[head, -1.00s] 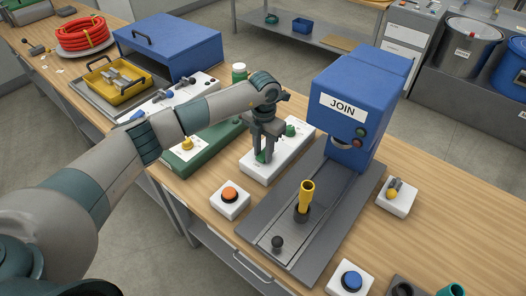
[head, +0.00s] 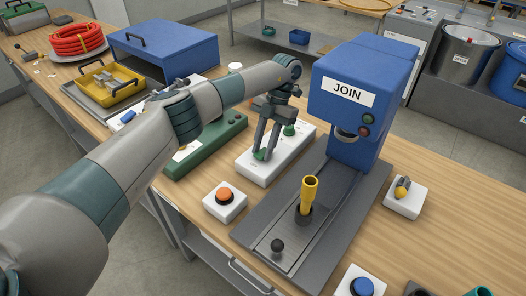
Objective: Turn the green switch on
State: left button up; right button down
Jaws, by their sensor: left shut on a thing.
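A white switch box (head: 257,174) stands on the wooden bench, left of the blue JOIN machine. It carries two green switches: a near one (head: 261,155) and a far one (head: 289,130). My left gripper (head: 265,150) points down over the box, its fingers shut on the near green switch and partly hiding it. The far green switch stands free beside the fingers. Which way the near switch is set cannot be told. My right gripper is not in view.
The blue JOIN machine (head: 348,112) stands close right, with a yellow tube (head: 309,192) upright on its grey base. An orange button (head: 225,195) is in front. A green box (head: 207,149) lies left.

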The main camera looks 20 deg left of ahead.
pick_arm(q)
jog(key=o, duration=1.1)
jog(key=shift+c, duration=0.2)
jog(key=shift+r, duration=0.1)
jog(key=shift+w+d+r, duration=0.1)
jog(key=shift+w+r, duration=0.2)
jog(key=shift+r, duration=0.1)
jog(key=b+v, duration=0.1)
jog(key=v, duration=0.9)
jog(key=shift+w+r, duration=0.15)
jog(key=shift+r, duration=0.2)
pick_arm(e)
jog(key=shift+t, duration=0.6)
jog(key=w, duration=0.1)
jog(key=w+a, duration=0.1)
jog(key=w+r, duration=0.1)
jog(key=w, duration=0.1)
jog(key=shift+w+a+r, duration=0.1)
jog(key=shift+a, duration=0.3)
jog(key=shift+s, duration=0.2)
